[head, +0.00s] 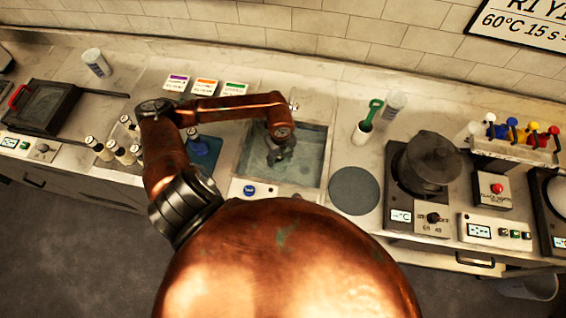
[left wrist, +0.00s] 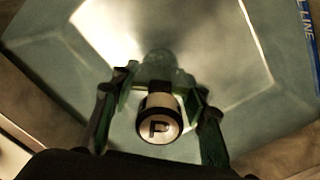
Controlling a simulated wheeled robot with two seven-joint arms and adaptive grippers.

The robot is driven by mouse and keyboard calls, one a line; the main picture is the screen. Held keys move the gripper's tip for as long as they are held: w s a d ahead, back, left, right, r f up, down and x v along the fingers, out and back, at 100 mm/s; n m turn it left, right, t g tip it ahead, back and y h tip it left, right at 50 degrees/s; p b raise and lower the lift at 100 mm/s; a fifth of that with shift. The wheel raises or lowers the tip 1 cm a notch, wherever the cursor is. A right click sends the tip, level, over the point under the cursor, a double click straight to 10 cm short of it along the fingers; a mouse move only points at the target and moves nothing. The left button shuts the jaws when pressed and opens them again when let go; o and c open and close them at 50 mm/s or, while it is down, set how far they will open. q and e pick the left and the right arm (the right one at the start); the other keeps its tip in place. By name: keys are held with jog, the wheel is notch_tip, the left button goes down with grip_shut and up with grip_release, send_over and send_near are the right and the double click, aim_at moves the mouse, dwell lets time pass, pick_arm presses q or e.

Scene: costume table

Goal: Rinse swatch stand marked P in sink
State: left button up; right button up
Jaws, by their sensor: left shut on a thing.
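The swatch stand marked P (left wrist: 158,126) shows in the left wrist view, its round pale cap with a black P facing the camera. My left gripper (left wrist: 158,92) is shut on it, with a finger on each side. In the head view my left gripper (head: 282,150) is over the sink (head: 312,160), which holds greenish water. The stand is hard to make out there, and I cannot tell how deep it reaches into the water. My right gripper is not in view.
Several similar capped stands (head: 122,154) stand left of the sink, with a blue mat (head: 207,150) between. A round grey mat (head: 354,190), a white cup with a green-handled tool (head: 362,131), and a dark pot on a hotplate (head: 430,160) are to the right.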

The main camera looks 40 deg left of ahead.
pick_arm(q)
jog(key=shift+w+d, duration=0.45)
jog(key=shift+d, duration=0.3)
jog(key=shift+w+d, duration=0.4)
jog(key=shift+d, duration=0.35)
jog(key=shift+a, duration=0.1)
jog(key=shift+s+a, duration=0.35)
jog(key=shift+a, duration=0.1)
jog(key=shift+s+a, duration=0.4)
jog(key=shift+a, duration=0.35)
jog(key=shift+s+a, duration=0.4)
jog(key=shift+a, duration=0.3)
jog(key=shift+w+d, duration=0.1)
jog(key=shift+w+d, duration=0.35)
jog(key=shift+d, duration=0.3)
jog(key=shift+w+d, duration=0.35)
jog(key=shift+d, duration=0.25)
jog(key=shift+w+d, duration=0.35)
jog(key=shift+d, duration=0.3)
